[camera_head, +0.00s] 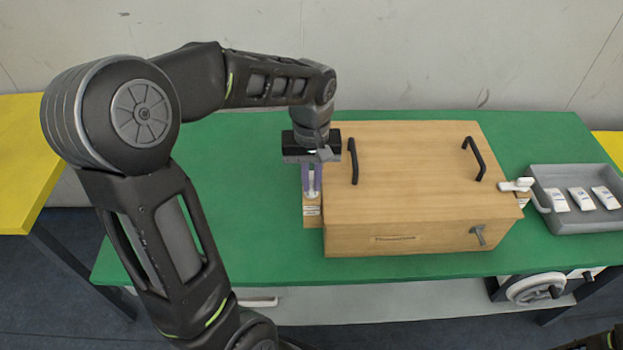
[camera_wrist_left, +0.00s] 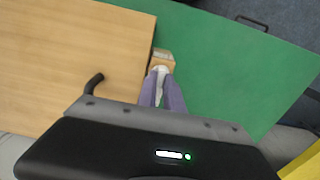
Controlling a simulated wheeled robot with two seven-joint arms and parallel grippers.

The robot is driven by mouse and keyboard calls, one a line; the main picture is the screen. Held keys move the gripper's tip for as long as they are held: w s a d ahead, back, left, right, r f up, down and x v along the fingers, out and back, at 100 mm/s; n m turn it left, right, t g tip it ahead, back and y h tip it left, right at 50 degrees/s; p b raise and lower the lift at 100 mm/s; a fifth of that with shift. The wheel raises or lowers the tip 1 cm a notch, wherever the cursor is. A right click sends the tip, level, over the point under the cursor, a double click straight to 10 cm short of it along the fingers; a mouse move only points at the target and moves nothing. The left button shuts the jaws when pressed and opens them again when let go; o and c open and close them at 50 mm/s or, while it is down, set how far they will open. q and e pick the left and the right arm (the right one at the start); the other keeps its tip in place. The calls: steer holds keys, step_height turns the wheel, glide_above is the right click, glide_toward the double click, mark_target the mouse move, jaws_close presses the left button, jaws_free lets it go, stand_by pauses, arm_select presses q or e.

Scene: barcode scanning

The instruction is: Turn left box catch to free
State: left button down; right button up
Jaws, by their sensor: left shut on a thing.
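The wooden box (camera_head: 420,190) stands on the green table, with two black handles on its lid. My left gripper (camera_head: 312,194) points down at the box's left side, its purple fingers shut on the white left catch (camera_wrist_left: 161,72). The catch sits by a small wooden block (camera_head: 312,222) that sticks out from the box's left side. The fingers hide much of the catch, so its exact angle is hard to tell. The white right catch (camera_head: 517,185) shows on the box's right side.
A grey tray (camera_head: 575,226) with several white packages stands right of the box. The green table (camera_head: 230,225) is clear left of the box. Yellow surfaces lie at both sides.

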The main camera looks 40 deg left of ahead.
mark_target(311, 185)
arm_select(q)
steer(key=c, duration=1.5)
jaws_free()
step_height(311, 185, up, 8)
steer(key=shift+f, duration=0.1)
steer(key=shift+s, duration=0.1)
